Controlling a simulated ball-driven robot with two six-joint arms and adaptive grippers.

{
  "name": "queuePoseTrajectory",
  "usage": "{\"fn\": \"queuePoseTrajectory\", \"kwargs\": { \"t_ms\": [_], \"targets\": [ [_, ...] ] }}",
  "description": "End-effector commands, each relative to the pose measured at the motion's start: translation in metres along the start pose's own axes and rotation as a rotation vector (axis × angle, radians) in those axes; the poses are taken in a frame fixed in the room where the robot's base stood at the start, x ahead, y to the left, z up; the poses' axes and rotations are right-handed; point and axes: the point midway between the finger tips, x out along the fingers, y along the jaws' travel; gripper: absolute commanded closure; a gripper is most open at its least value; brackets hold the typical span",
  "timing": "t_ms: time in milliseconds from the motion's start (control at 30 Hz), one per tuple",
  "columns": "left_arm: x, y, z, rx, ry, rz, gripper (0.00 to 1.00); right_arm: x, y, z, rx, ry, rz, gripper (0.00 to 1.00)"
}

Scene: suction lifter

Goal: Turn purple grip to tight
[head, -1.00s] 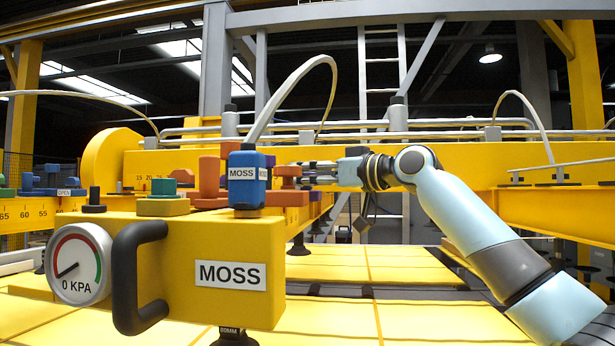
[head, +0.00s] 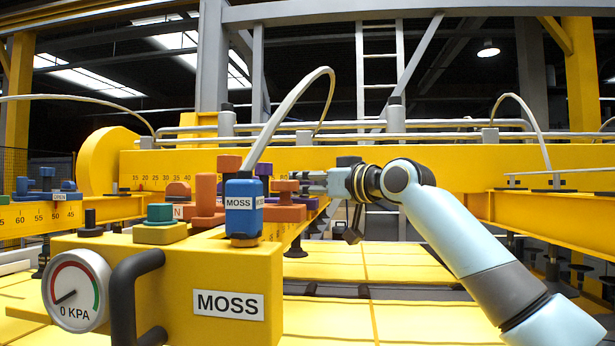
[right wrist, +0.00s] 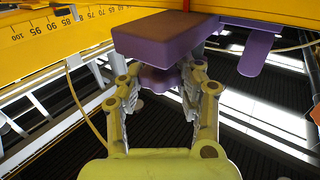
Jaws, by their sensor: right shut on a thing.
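The purple grip (right wrist: 157,80) shows in the right wrist view as a knob between the fingers, under a broad purple block (right wrist: 165,38). My right gripper (right wrist: 163,76) is shut on this knob, which the fingers partly hide. In the head view, purple parts (head: 285,213) show behind the blue MOSS block (head: 243,208), beside an orange knob (head: 287,196). My right gripper (head: 313,184) reaches them from the right; its fingertips are too small there to tell apart. I cannot read any tight mark. My left gripper is not in view.
A yellow MOSS box (head: 190,280) with a black handle (head: 125,295) and a gauge at 0 KPA (head: 76,291) stands in front. Orange knobs (head: 208,195) and a green knob (head: 160,214) are close by. Another purple tab (right wrist: 258,52) is right of the gripper.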

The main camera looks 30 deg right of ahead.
Motion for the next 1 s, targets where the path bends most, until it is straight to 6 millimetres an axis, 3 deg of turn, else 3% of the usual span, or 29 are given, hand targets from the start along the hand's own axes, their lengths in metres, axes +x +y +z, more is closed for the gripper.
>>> {"fn": "queuePoseTrajectory", "kwargs": {
  "t_ms": [167,200,367,667,1000],
  "targets": [
    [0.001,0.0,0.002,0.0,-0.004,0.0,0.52,0.0,0.0,0.002,0.0,-0.001,-0.001,0.97],
    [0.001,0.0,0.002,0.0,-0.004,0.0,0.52,0.0,0.0,0.002,0.0,-0.001,-0.001,0.61],
    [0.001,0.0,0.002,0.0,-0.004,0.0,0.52,0.0,0.0,0.001,0.0,0.0,-0.001,0.4],
    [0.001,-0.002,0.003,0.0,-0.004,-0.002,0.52,-0.002,0.0,0.001,-0.002,0.001,-0.001,0.4],
    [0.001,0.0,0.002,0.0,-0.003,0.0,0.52,-0.055,0.001,0.002,-0.008,-0.004,0.0,0.4]
  ]
}}
